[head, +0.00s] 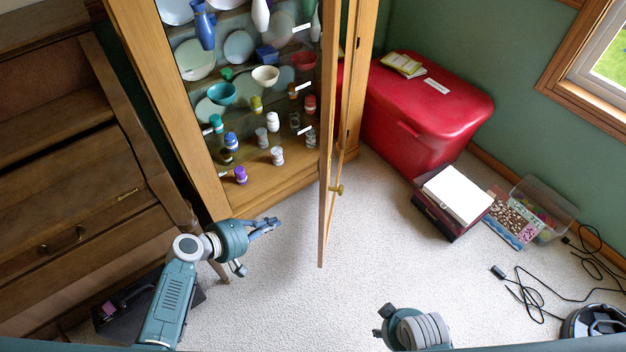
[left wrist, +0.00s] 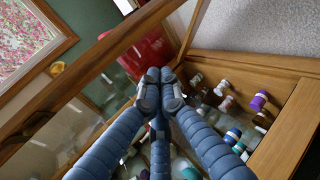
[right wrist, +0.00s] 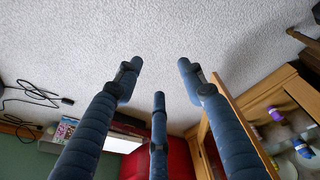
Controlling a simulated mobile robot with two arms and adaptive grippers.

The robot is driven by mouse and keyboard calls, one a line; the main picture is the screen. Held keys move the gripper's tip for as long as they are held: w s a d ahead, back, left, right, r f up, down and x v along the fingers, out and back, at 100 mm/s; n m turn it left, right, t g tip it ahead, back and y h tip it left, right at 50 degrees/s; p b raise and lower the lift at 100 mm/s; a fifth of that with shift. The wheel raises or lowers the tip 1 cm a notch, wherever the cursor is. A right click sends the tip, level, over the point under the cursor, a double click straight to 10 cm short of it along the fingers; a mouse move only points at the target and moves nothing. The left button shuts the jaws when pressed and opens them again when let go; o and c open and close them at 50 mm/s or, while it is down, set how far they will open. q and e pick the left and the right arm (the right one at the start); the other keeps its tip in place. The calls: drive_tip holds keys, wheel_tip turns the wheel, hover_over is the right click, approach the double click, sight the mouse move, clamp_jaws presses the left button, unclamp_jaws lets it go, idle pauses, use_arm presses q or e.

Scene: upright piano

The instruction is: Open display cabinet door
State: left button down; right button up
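The display cabinet (head: 290,188) is wooden, with shelves of vases, bowls and small jars. Its glazed door (head: 327,180) stands swung well out from the cabinet's right side, seen nearly edge-on. My right gripper (head: 378,320) is low, right of the door, with fingers spread and empty (right wrist: 160,80).
A red chest (head: 425,115) stands right of the cabinet. A box with a white top (head: 455,195), a clear bin (head: 543,205) and black cables (head: 535,295) lie on the floor at right. A piano (head: 75,190) stands at left. Carpet around the door's lower end is clear.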

use_arm(q)
drive_tip(key=w+d+r+m+t+h+b, duration=0.1)
drive_tip(key=w+d+r+h+b, duration=0.15)
drive_tip(key=r, duration=0.65)
drive_tip(key=w+d+r+t+h+b, duration=0.15)
drive_tip(key=r+h+b, duration=0.25)
drive_tip(key=r, duration=0.4)
drive_tip(key=x, duration=0.9)
drive_tip(key=shift+w+d+r+g, duration=0.2)
drive_tip(key=shift+d+r+g, duration=0.1)
drive_tip(key=shift+r+g, duration=0.05)
use_arm(e)
drive_tip(key=w+v, duration=0.1)
drive_tip(key=v, duration=0.5)
drive_tip(key=shift+w+r+t, duration=0.4)
drive_tip(key=shift+w, duration=0.05)
use_arm(q)
drive_tip(key=shift+d, duration=0.15)
use_arm(e)
drive_tip(key=shift+d, duration=0.1)
